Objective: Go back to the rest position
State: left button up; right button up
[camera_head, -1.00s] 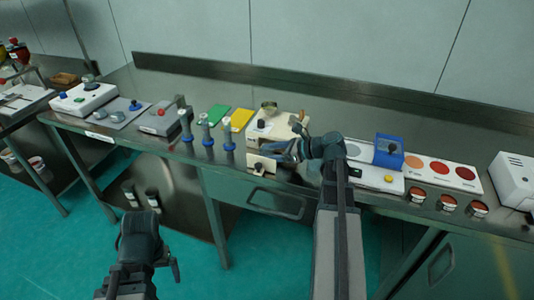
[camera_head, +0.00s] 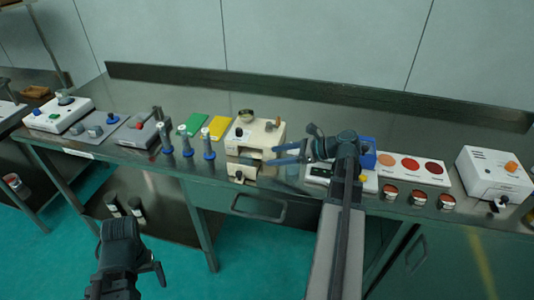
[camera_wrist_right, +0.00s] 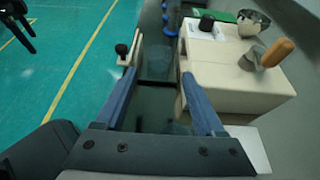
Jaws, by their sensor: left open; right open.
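My right gripper (camera_head: 282,155) has blue fingers and is open at the right front of the beige sieve machine (camera_head: 262,138). In the right wrist view its fingers (camera_wrist_right: 158,85) are apart with nothing held between them. The machine (camera_wrist_right: 235,85) lies beyond and right of the fingers, with a metal bowl (camera_wrist_right: 252,20) and a wooden handle (camera_wrist_right: 278,52) on top. A small beige front piece with a black knob (camera_head: 241,172) stands out at the machine's front. My left gripper (camera_head: 150,268) is open and empty, low over the floor in front of the bench.
The steel bench (camera_head: 300,110) has free room behind the devices. Blue-based upright tools (camera_head: 187,142) and green (camera_head: 197,127) and yellow (camera_head: 219,128) plates stand left of the machine. A sample board (camera_head: 410,168), small jars (camera_head: 418,197) and a white device (camera_head: 495,173) stand to the right.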

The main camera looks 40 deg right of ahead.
aim_at(247, 160)
jog(key=shift+s+d+r, duration=0.1)
jog(key=shift+s+d, duration=0.1)
jog(key=shift+w+a+f, duration=0.3)
jog(key=shift+a, duration=0.05)
jog(key=b+x, duration=0.4)
jog(key=x, duration=0.7)
jog(key=shift+w+f+b, duration=0.1)
jog(key=shift+w+b, duration=0.05)
jog(key=shift+b, duration=0.2)
jog(key=shift+f, duration=0.15)
jog(key=shift+r, duration=0.3)
jog(key=shift+f, duration=0.1)
